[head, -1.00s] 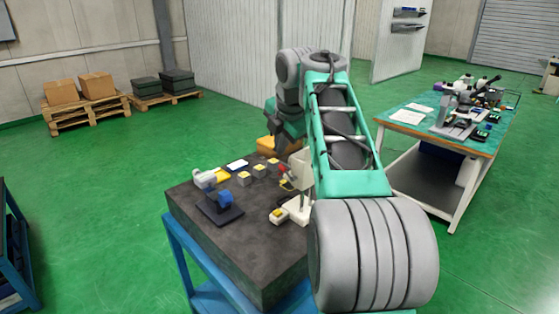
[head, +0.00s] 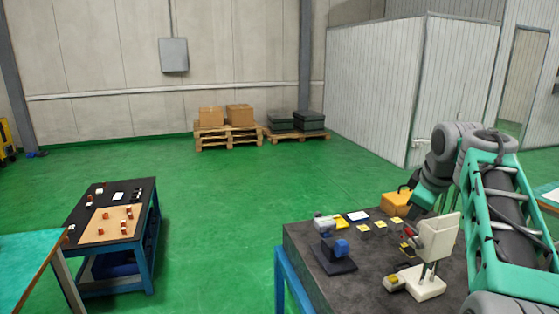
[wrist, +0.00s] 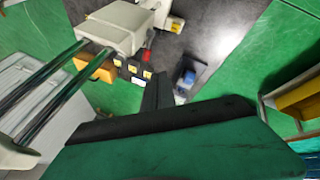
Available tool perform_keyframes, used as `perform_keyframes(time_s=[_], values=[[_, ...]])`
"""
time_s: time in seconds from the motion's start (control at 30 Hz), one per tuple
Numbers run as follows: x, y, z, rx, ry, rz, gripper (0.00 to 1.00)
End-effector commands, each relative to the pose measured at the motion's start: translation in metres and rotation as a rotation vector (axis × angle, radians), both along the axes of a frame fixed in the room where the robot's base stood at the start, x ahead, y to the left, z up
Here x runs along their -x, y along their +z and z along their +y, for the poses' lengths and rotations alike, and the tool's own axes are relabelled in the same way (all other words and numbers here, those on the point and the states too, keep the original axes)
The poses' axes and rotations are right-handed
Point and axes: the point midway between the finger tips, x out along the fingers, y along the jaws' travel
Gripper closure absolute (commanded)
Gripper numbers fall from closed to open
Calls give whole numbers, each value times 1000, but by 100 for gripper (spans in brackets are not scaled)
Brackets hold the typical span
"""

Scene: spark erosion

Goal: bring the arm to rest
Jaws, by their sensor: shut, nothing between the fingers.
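My arm (head: 492,200) reaches over the right side of the dark-topped table (head: 305,252) in the head view. Its forearm and wrist are bent near the orange box at the back of that table. In the wrist view my gripper (wrist: 158,85) shows as dark fingers pressed together, with nothing between them. It is apart from the things on the table, which lie beyond it in that view. In the head view the fingertips are hidden or too small to make out.
A white stand device (head: 438,238), a blue part on a dark base (head: 338,256), several small yellow-topped blocks and an orange box (head: 396,203) stand on the table. Another table (head: 75,228) stands at left. Pallets with boxes (head: 228,137) are behind. Green floor between is clear.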

Motion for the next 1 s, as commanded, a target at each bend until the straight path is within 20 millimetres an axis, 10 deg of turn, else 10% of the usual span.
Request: perform_keyframes(time_s=[0.2, 0.5, 0.63, 0.8, 1.0], values=[[67, -142, 11, -377, -771, 128, 100], [206, -233, 105, -381, -993, 242, 100], [241, -238, 147, -361, -885, 236, 100], [231, -200, 187, -386, -720, 130, 100], [230, -199, 200, -383, -674, 135, 100]])
